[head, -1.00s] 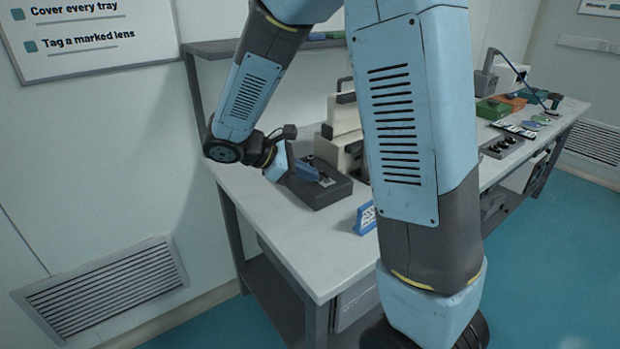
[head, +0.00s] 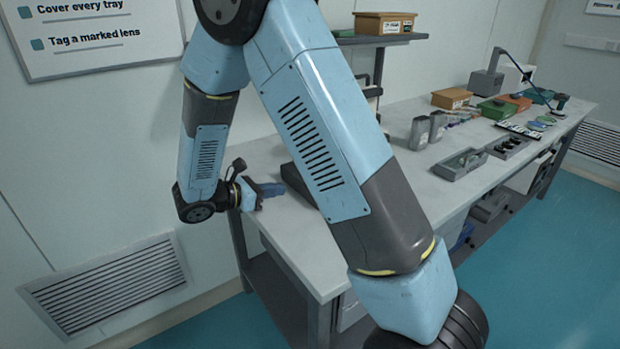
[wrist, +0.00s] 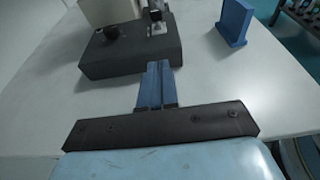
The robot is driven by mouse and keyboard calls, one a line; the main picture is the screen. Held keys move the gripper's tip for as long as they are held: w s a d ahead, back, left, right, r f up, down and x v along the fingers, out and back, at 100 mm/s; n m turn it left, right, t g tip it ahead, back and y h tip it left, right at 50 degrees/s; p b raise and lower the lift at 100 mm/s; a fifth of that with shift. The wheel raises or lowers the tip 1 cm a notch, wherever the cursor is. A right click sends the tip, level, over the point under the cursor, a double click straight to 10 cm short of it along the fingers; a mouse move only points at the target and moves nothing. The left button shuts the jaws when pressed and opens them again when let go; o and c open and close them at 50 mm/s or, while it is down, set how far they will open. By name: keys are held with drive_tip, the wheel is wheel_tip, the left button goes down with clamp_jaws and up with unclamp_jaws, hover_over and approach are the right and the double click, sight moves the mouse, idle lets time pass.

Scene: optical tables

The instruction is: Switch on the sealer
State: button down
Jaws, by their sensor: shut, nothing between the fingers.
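The sealer is a dark box (wrist: 130,55) with a black round knob (wrist: 112,33) and a small metal plate (wrist: 157,27) with a dark lever-like part on it. A cream body (wrist: 108,10) stands behind it, cut off by the frame top. Whether it is on cannot be told. In the head view only a strip of the dark box (head: 297,184) shows; my arm hides the rest. My gripper (wrist: 157,68) has its blue fingers together and empty, just in front of the box's near side. It also shows in the head view (head: 279,189), left of the box.
A blue upright sign (wrist: 234,22) stands right of the box. The white table (head: 282,228) is bare around my gripper's side. Grey holders (head: 428,130), a grey tray (head: 460,165) and an orange-brown box (head: 451,98) stand farther right. A shelf (head: 400,40) is behind.

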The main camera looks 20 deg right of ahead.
drive_tip(key=x, duration=0.9)
drive_tip(key=shift+d, duration=0.25)
drive_tip(key=d, duration=0.1)
drive_tip(key=w+d+r, duration=0.1)
drive_tip(key=shift+d+r, duration=0.15)
drive_tip(key=shift+d, duration=0.25)
drive_tip(key=shift+w+d+r, duration=0.15)
drive_tip(key=shift+d+r, duration=0.15)
drive_tip(key=shift+d, duration=0.15)
drive_tip(key=shift+a, duration=0.3)
drive_tip(key=shift+d, duration=0.3)
drive_tip(key=shift+r, duration=0.1)
